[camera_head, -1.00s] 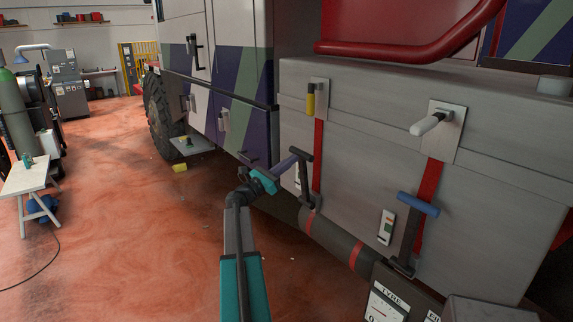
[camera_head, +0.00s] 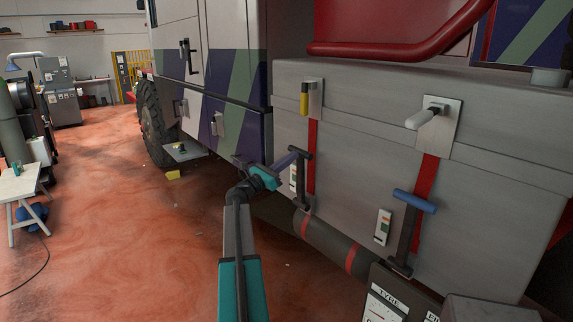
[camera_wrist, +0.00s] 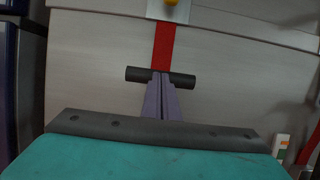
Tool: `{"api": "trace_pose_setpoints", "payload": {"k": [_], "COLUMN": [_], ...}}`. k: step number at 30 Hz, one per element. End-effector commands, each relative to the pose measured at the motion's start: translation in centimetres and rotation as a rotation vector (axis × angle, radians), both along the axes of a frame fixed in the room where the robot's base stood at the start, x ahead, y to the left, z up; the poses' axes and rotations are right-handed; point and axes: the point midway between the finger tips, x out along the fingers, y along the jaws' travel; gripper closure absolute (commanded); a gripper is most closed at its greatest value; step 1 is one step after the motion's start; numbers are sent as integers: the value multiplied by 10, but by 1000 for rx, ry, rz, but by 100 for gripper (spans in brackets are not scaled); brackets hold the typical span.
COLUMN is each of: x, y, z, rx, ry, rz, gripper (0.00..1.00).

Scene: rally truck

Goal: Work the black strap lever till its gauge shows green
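The black strap lever (camera_head: 306,184) stands nearly upright at the foot of the left red strap, with a black crossbar on top. Its crossbar also shows in the wrist view (camera_wrist: 184,79). My gripper (camera_head: 290,160) is at the crossbar; in the wrist view its two purple-grey fingers (camera_wrist: 161,82) lie close together and overlap the bar's middle. They look shut, and I cannot tell that anything is between them. The black lever's gauge (camera_head: 293,177) is a small white plate left of the strap, partly hidden by the gripper and too small to read.
A blue-handled lever (camera_head: 414,200) stands on the right red strap, with its own gauge (camera_head: 383,227) beside it. Above are a yellow handle (camera_head: 304,100) and a white handle (camera_head: 422,118). A dark tyre sign (camera_head: 388,296) stands in front. Open floor (camera_head: 120,240) lies to the left.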

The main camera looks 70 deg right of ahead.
Motion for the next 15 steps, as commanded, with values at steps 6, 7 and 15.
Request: {"api": "trace_pose_setpoints", "payload": {"k": [6,7,15], "x": [-1,-1,2], "y": [0,0,6], "z": [4,4,-1], "rx": [-6,-6,-4], "ry": [4,4,2], "rz": [-2,-2,-1], "gripper": [100,100,100]}}
